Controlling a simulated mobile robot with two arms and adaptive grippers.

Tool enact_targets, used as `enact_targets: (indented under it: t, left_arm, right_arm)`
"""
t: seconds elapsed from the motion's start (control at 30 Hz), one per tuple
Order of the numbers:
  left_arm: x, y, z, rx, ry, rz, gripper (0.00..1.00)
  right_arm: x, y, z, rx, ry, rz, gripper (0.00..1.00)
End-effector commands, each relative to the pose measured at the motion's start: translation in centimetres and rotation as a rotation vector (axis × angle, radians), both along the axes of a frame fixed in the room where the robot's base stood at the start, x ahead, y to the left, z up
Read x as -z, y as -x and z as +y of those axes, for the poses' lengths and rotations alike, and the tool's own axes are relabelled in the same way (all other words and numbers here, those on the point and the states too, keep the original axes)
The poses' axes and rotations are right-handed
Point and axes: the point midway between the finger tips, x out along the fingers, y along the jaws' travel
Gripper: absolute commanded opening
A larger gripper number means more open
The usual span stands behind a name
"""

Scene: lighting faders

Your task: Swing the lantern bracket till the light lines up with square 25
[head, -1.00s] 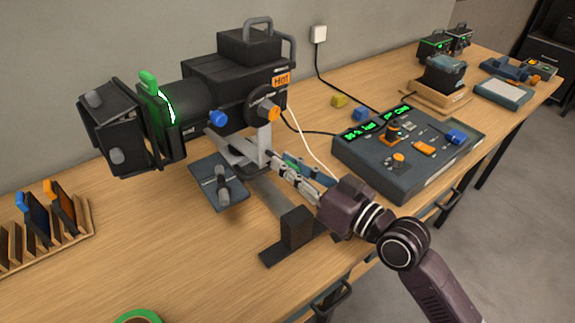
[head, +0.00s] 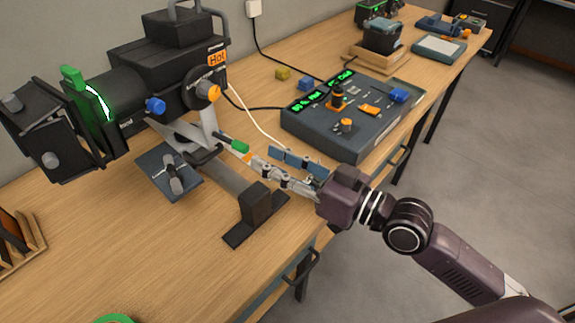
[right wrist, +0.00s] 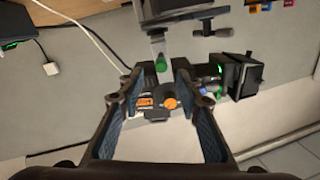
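The black stage lantern (head: 165,75) hangs in a grey bracket (head: 200,150) on the bench. A short bar with a green grip (head: 239,147) sticks out from the bracket toward my right gripper (head: 260,156). The right gripper is open and empty, its fingers spread on either side of the line of the bar, with the green grip just off the fingertips. In the right wrist view the green grip (right wrist: 160,63) shows ahead, between the two finger lines. My left gripper is not in view. Square 25 and the light spot are not in view.
A control desk (head: 350,115) with green displays and faders stands right of the lantern. A dark stand foot (head: 256,208) lies under the gripper. A slotted rack (head: 20,240) is at the left. A white cable runs behind the bar.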

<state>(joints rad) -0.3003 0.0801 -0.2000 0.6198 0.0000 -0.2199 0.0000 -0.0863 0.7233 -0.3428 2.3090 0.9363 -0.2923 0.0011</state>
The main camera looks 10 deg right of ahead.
Motion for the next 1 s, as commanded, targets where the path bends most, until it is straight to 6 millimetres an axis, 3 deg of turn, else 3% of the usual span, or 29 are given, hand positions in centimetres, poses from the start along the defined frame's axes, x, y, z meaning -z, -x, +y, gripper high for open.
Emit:
enact_targets:
  t: [0.33, 1.0]
  left_arm:
    - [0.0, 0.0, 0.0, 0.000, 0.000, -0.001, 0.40]
    - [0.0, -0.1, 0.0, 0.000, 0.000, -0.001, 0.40]
  right_arm:
    - [0.0, 2.3, -2.2, -0.001, 0.001, 0.000, 0.32]
    - [0.0, 2.4, -2.4, -0.001, 0.000, 0.000, 0.32]
